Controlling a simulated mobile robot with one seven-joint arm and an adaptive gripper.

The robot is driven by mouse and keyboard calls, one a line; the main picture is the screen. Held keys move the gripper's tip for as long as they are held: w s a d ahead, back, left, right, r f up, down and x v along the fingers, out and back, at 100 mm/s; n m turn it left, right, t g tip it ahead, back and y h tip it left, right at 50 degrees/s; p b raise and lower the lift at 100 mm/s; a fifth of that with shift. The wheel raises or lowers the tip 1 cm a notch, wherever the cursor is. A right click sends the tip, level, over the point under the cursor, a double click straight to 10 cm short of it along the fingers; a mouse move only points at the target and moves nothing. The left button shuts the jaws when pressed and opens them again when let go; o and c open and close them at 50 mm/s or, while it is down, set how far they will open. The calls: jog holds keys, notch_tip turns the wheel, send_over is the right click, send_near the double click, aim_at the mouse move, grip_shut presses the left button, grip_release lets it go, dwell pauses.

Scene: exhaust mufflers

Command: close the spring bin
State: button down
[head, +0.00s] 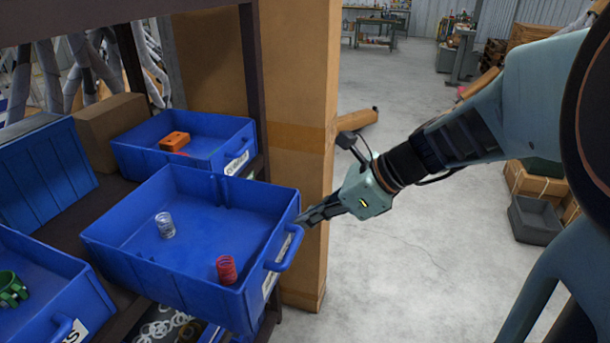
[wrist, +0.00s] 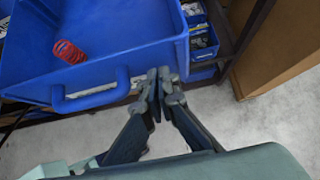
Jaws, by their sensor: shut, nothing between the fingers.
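The spring bin (head: 205,208) is a blue open-topped bin pulled out from the shelf, holding a silver spring (head: 165,225) and a red spring (head: 226,269). Its front has a blue loop handle (head: 286,248) and a white label, partly hidden. In the wrist view, the bin (wrist: 120,32) fills the upper left, with the red spring (wrist: 68,51) inside and the handle (wrist: 92,98) on its front. My gripper (head: 305,219) is shut and empty by the bin's front. In the wrist view, its fingertips (wrist: 158,76) are near the front corner, right of the handle; contact is unclear.
Another blue bin (head: 203,127) with an orange part is behind, and one (head: 40,262) with a green part is at left. A tall brown post (head: 302,80) stands close behind my gripper. The grey floor (head: 430,240) at right is open.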

jog(key=shift+a, duration=0.1)
jog(key=p, duration=0.7)
send_over(203, 212)
jog(key=shift+r, duration=0.1)
jog(key=shift+a+r, duration=0.1)
